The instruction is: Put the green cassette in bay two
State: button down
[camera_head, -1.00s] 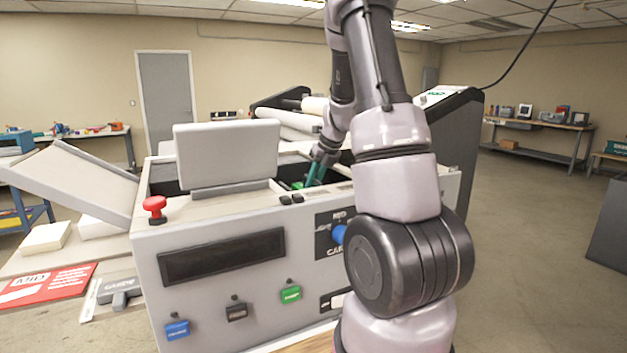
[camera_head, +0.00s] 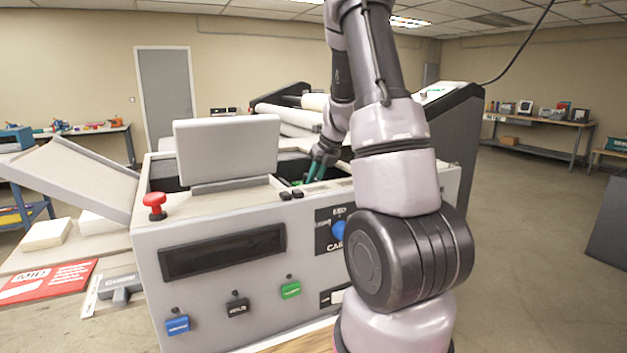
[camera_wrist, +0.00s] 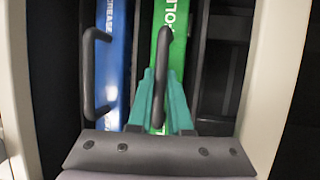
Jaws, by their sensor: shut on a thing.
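The green cassette (camera_wrist: 175,50) stands in the machine's opening, with a black handle on its top edge. It also shows as a small green patch in the head view (camera_head: 297,183). My gripper (camera_wrist: 161,82), with teal fingers, is shut on that handle; it reaches down into the opening in the head view (camera_head: 315,175). A blue cassette (camera_wrist: 113,60) with its own black handle stands just left of the green one. A dark, empty-looking slot (camera_wrist: 214,65) lies to the right. No bay number is readable, and the cassette's lower part is hidden.
The grey machine (camera_head: 200,215) has a raised grey panel (camera_head: 226,150) left of my gripper and pale rollers (camera_head: 290,116) behind. A red stop button (camera_head: 155,203) stands on its left corner. Pale walls (camera_wrist: 275,80) border the opening closely.

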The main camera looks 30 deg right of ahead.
jog(key=shift+s+f, duration=0.1)
jog(key=shift+f, duration=0.1)
jog(key=c, duration=0.8)
grip_release()
jog(key=shift+o, duration=0.2)
jog(key=shift+r, duration=0.1)
